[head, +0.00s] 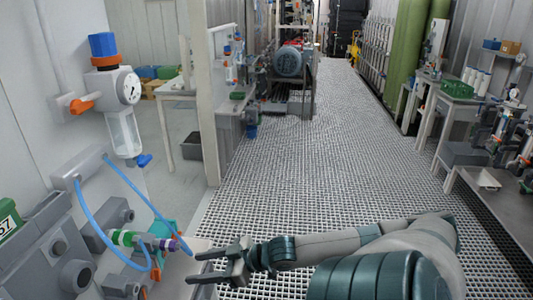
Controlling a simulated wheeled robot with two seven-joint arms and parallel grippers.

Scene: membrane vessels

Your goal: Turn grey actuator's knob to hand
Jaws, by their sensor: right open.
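Grey box-shaped units with round knobs fill the lower left of the head view. One grey actuator body (38,238) carries a round grey knob (75,276) on its front. A smaller grey unit (118,211) sits just right of it; I cannot tell which is the task's actuator or read its setting. My right gripper (194,267) reaches in from the right, open and empty, its fingers pointing left. It is apart from the grey knobs, right of a small fitting with green, teal and purple parts (145,240). My left gripper is not in view.
Blue hoses (90,222) loop in front of the grey units. A regulator with gauge (110,88), blue cap and orange handle hangs on the left wall. The grating floor (310,170) is clear.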

